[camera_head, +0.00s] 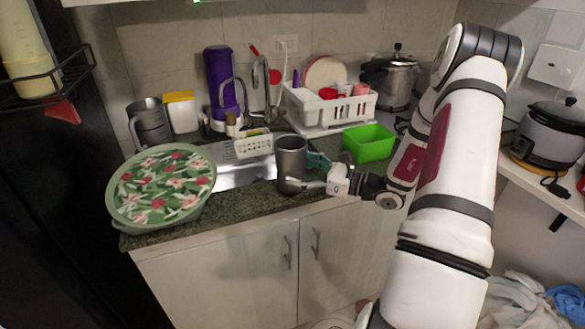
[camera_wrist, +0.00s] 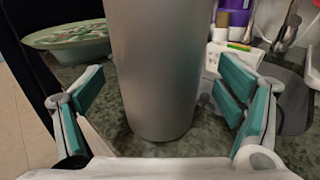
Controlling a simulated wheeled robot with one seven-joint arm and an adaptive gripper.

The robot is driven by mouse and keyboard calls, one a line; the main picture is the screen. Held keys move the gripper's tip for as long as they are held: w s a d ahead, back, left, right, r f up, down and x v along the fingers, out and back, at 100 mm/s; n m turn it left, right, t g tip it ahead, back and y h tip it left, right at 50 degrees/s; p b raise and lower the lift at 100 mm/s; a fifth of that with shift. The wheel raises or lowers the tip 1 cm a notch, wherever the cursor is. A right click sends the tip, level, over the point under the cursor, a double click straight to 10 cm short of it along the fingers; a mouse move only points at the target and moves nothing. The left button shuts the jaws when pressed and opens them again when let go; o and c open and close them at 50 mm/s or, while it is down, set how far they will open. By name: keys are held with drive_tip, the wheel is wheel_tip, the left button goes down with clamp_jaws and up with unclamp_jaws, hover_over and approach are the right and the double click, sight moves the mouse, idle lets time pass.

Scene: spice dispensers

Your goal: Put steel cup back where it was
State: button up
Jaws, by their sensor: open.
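The steel cup (camera_head: 291,163) is a tall grey cylinder standing upright on the granite counter, at the front edge beside the sink. In the wrist view the steel cup (camera_wrist: 155,65) fills the middle, its base on the dark speckled counter and its top out of frame. My gripper (camera_head: 312,172) reaches in from the right around the cup. In the wrist view my gripper (camera_wrist: 163,100) is open, with one teal pad on each side of the cup and visible gaps between pads and cup.
A green floral tray (camera_head: 161,188) lies left of the sink (camera_head: 240,174). A grey jug (camera_head: 148,123) stands behind it. A bright green bin (camera_head: 369,144) and white dish rack (camera_head: 328,110) are behind and right of the cup. The counter's front edge is close.

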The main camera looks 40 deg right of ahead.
drive_tip(key=v, duration=0.9)
drive_tip(key=shift+s+d, duration=0.1)
drive_tip(key=shift+s, duration=0.1)
